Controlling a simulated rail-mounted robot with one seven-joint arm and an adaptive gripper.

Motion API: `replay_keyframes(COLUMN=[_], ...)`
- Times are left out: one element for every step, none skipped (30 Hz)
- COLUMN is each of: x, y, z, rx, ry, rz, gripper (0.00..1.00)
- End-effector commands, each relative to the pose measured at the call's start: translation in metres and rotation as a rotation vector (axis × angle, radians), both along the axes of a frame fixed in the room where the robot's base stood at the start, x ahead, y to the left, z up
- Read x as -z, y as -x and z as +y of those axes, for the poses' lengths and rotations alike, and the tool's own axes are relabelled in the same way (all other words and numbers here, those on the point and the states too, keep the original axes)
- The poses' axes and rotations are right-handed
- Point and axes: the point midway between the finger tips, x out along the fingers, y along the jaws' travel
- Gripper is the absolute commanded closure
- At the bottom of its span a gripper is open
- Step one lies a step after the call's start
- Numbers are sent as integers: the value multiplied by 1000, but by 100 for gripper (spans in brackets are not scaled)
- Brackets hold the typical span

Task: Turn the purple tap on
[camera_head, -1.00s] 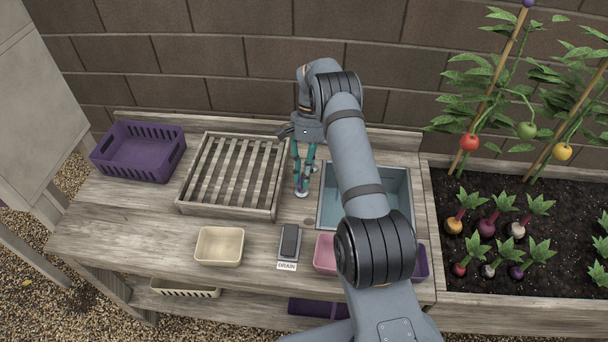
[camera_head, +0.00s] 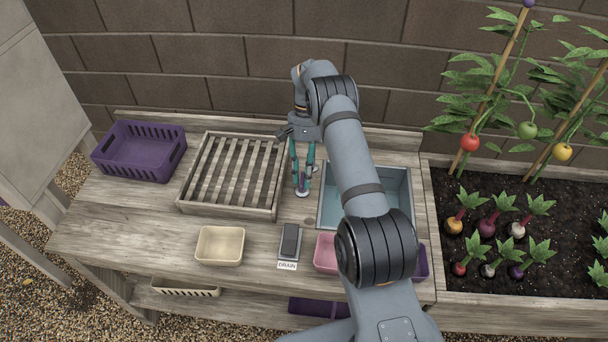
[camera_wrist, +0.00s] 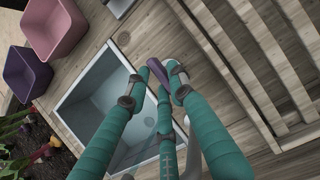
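The purple tap handle (camera_wrist: 159,72) shows in the wrist view as a small dull-purple lever beside the sink's corner. My gripper (camera_wrist: 157,76) has teal fingers with dark joint bands, and their tips close in on both sides of the handle. In the head view, my gripper (camera_head: 303,187) points down at the strip between slatted rack and sink. There the fingers and arm hide most of the tap. The sink (camera_head: 328,209) is a grey-blue basin, partly behind my arm; it also shows in the wrist view (camera_wrist: 75,98). I see no water running.
A slatted wooden rack (camera_head: 228,210) stands close left of my gripper. A purple crate (camera_head: 138,150) is farther left. A cream bin (camera_head: 220,245), a DRAIN pedal (camera_head: 290,242) and a pink bin (camera_head: 325,254) line the front. A planted bed (camera_head: 490,292) lies right.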

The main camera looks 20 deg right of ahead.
Motion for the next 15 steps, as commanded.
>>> replay_keyframes(x=[0, 0, 0, 0, 0, 0, 0, 0, 0, 0, 0, 0, 0, -1, -3], y=[0, 0, 0, 0, 0, 0, 0, 0, 0, 0, 0, 0, 0, 0, -1], z=[0, 0, 0, 0, 0, 0, 0, 0, 0, 0, 0, 0, 0, 0, 0], rx=[0, 0, 1, 1, 1, 1, 1, 1, 1, 1, 1, 1, 1, 1, 1], ry=[0, 0, 0, 0, 0, 0, 0, -1, -1, -1, -1, -1, -1, 0, 0], rz=[0, 0, 0, 0, 0, 0, 0, 0, 0, 0, 0, 0, 0, -1, -2], gripper=[73, 71, 69, 67, 65, 65, 65, 65, 65, 65, 65, 65, 65, 65, 65])
